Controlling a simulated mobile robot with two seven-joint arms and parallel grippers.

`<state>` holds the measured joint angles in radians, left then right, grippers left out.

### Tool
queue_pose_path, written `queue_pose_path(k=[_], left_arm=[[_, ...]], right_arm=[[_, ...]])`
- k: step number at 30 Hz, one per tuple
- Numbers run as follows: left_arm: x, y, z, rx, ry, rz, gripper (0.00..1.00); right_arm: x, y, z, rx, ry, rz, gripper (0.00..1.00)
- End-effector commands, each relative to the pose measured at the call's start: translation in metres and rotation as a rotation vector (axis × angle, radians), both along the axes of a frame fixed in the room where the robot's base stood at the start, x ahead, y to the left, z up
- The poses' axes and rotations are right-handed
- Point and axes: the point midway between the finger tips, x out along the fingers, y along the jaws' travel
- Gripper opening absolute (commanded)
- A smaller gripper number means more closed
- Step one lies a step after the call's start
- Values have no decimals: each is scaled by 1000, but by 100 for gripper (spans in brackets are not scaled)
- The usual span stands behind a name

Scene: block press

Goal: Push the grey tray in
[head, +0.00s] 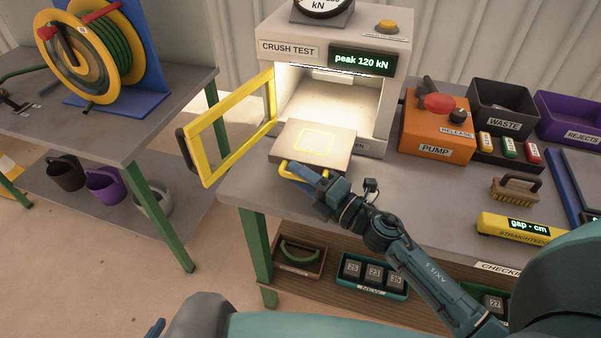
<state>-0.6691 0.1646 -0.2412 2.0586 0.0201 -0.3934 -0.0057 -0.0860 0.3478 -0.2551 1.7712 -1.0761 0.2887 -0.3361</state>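The grey tray (334,149) sticks out of the front of the crush test press (385,85), with a yellow square outline on its bare top. Its yellow handle (291,169) is at the front edge. My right gripper (298,175) is right at this handle, its blue fingers overlapping it in the picture. I cannot tell whether the fingers are closed on the handle or only against it. The press door (231,125), a yellow frame, stands open to the left. A small blue tip, likely my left gripper (155,328), shows at the bottom edge; its state is unclear.
The lit press chamber (335,98) looks empty. The display (361,61) reads peak 120 kN. Right of the press stand the orange pump (432,133), the waste bin (500,105) and a brush (515,190). Bare bench (400,195) lies right of the tray.

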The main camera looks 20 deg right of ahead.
Motion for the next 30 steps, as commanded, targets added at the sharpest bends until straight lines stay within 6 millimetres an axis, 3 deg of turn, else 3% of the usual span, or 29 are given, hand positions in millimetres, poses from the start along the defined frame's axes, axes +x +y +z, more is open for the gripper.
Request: queue_pose_path(k=[9,22,30], left_arm=[[0,1,-3,2,6,2,97],[2,0,2,0,-5,2,97],[3,0,3,-2,-8,1,97]], right_arm=[[2,2,0,0,1,0,34],[2,2,0,0,1,0,0],[2,2,0,0,1,0,0]])
